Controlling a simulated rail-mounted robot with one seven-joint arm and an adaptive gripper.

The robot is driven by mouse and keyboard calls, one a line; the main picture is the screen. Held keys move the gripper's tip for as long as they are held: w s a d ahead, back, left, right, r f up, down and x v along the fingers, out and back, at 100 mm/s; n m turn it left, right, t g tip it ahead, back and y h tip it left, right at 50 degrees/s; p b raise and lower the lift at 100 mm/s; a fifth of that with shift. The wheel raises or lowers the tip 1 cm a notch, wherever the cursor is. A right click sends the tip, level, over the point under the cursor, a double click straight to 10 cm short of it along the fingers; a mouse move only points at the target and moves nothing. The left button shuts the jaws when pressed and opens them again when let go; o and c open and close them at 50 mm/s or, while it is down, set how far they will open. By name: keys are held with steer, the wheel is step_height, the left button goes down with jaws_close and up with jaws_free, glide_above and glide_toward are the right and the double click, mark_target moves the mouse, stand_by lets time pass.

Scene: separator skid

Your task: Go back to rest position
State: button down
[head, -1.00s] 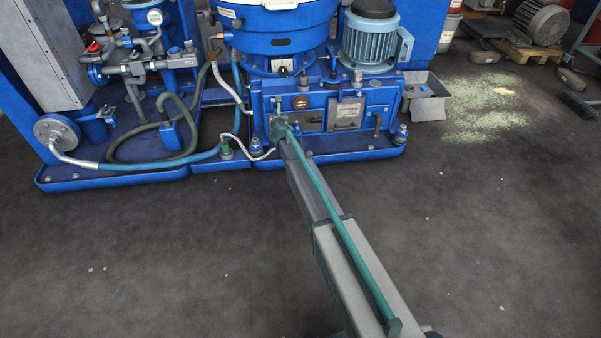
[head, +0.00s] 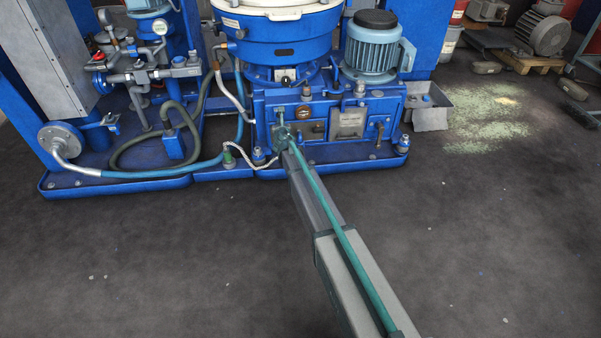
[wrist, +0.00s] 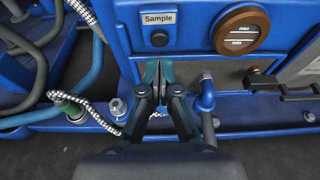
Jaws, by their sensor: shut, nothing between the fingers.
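My gripper (wrist: 158,75) is in the middle of the wrist view, its two dark green fingers closed together and empty. It is in front of the lower front of the blue separator skid (wrist: 205,60), below the "Sample" label (wrist: 158,18) and its black button (wrist: 159,39). In the head view my gripper (head: 281,128) is at the far end of my outstretched arm, close to the separator's front panel. I cannot tell whether the fingertips touch the panel.
A round brown-rimmed gauge (wrist: 241,30) and a blue elbow pipe (wrist: 206,96) are close on the right. A braided hose (wrist: 90,112) is on the left. Blue-green hoses (head: 130,173) run along the skid base. The dark floor (head: 150,270) in front is clear.

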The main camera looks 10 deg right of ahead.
steer(key=s+d+f+m+g+h+p, duration=0.25)
steer(key=s+d+f+m+g, duration=0.35)
steer(key=s+m, duration=0.8)
steer(key=s+d+f+m+g+p, duration=0.3)
steer(key=s+m+p, duration=0.3)
steer(key=s, duration=0.7)
steer(key=s+d+f+m+g+p, duration=0.25)
steer(key=s+m+p, duration=0.4)
steer(key=s, duration=0.65)
steer(key=s+a+r+m+g+y+p, duration=0.1)
steer(key=s+r+m+g+p, duration=0.2)
steer(key=s, duration=0.8)
steer(key=s+r+m+g+p, duration=0.25)
steer(key=s+m+p, duration=0.2)
steer(key=s, duration=0.65)
steer(key=s+r+m+g+y+p, duration=0.1)
steer(key=s+r+g+p, duration=0.1)
steer(key=s+r+p, duration=0.5)
steer(key=s+r+g+p, duration=0.2)
steer(key=s+r+p, duration=0.5)
steer(key=s, duration=0.7)
steer(key=shift+a+r+m+y+p, duration=0.25)
steer(key=shift+a+m+y+p, duration=0.15)
steer(key=shift+p, duration=0.6)
